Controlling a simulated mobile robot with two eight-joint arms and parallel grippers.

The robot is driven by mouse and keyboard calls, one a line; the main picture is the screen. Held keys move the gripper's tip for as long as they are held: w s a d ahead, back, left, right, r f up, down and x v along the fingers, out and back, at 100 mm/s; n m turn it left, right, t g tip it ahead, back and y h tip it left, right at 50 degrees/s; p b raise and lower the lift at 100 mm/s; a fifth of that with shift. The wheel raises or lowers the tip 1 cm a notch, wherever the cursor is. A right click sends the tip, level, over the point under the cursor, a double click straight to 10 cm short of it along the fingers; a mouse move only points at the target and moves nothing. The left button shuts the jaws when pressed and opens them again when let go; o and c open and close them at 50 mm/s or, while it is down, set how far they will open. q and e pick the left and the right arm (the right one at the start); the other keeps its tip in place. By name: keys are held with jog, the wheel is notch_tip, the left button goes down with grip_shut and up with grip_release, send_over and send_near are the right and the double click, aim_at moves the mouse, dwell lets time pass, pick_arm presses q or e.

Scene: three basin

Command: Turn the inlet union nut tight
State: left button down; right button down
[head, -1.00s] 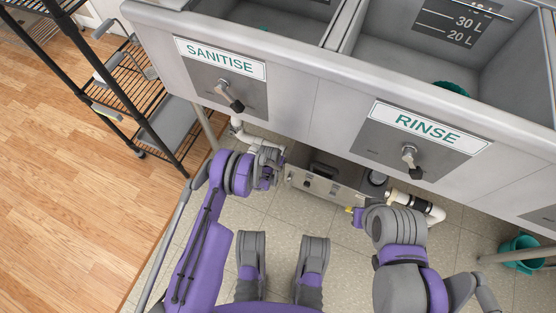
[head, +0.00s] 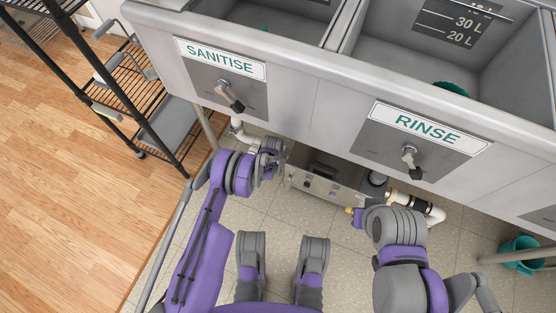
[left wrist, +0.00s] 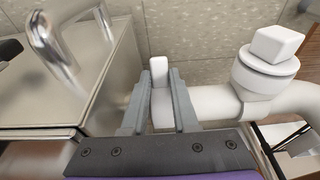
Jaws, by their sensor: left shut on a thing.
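In the left wrist view my left gripper (left wrist: 160,78) is shut on a white piece (left wrist: 160,104), which appears to be part of the inlet union nut. The piece stands between the two grey fingers, beside the steel box (left wrist: 85,85); much of the nut is hidden by the fingers. A white pipe (left wrist: 213,103) runs right from it to a fitting with a square cap (left wrist: 272,58). In the head view my left gripper (head: 277,159) is at the left end of the steel box (head: 325,183), under the sinks. My right gripper (head: 355,213) is near the box's right end, its fingers unclear.
The sink front with the SANITISE (head: 220,58) and RINSE (head: 428,128) signs overhangs the box. Drain levers (head: 231,97) stick out from it. A black wire rack (head: 150,95) stands left, a teal bucket (head: 520,252) right.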

pick_arm(q)
jog(key=shift+w+r+g+y, duration=0.1)
jog(key=shift+r+g+y, duration=0.35)
jog(key=shift+g, duration=0.65)
jog(key=c, duration=0.7)
grip_release()
